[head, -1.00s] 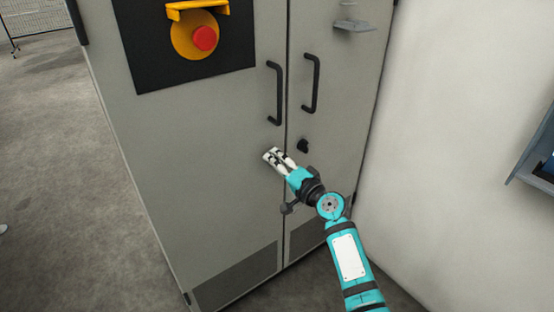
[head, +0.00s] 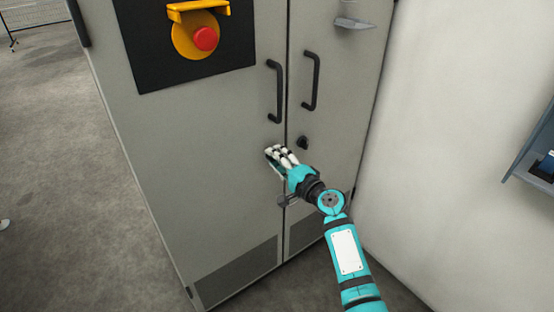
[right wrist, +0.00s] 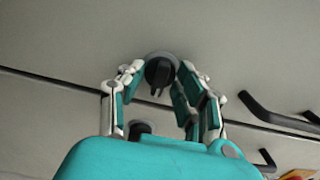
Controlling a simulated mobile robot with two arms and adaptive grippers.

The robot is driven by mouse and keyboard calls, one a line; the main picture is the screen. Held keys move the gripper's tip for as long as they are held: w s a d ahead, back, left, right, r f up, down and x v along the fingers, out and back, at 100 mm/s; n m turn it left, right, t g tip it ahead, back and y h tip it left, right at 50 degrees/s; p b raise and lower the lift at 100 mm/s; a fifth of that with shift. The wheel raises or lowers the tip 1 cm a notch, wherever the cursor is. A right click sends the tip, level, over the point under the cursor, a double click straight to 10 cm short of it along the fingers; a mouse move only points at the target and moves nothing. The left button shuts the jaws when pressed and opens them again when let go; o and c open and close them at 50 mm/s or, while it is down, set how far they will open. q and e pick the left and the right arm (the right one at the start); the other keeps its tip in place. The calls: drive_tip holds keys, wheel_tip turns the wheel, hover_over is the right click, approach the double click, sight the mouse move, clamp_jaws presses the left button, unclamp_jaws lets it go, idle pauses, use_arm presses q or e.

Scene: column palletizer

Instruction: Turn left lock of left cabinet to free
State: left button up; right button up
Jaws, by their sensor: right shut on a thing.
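The grey cabinet (head: 190,160) has two doors that meet at a vertical seam. Its left lock (right wrist: 160,72) is a round dark knob with a narrow black tab, seen in the right wrist view. In the head view my fingers hide this lock. My right gripper (head: 273,152) is at the left door, just left of the seam and below the handle. In the right wrist view my right gripper (right wrist: 161,80) has its fingers on both sides of the left lock, shut on it. The right lock (head: 302,143) is a black knob on the right door. My left gripper is not in view.
Two black handles (head: 273,92) (head: 312,82) stand out above the locks. A red button (head: 206,39) on a yellow base sits on a black panel at upper left. A small grey bracket (head: 354,23) sticks out at upper right. A pale wall (head: 440,130) stands to the right.

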drive_tip(key=o, duration=1.2)
drive_tip(key=shift+c, duration=0.2)
drive_tip(key=v, duration=1.2)
drive_tip(key=shift+f, duration=0.1)
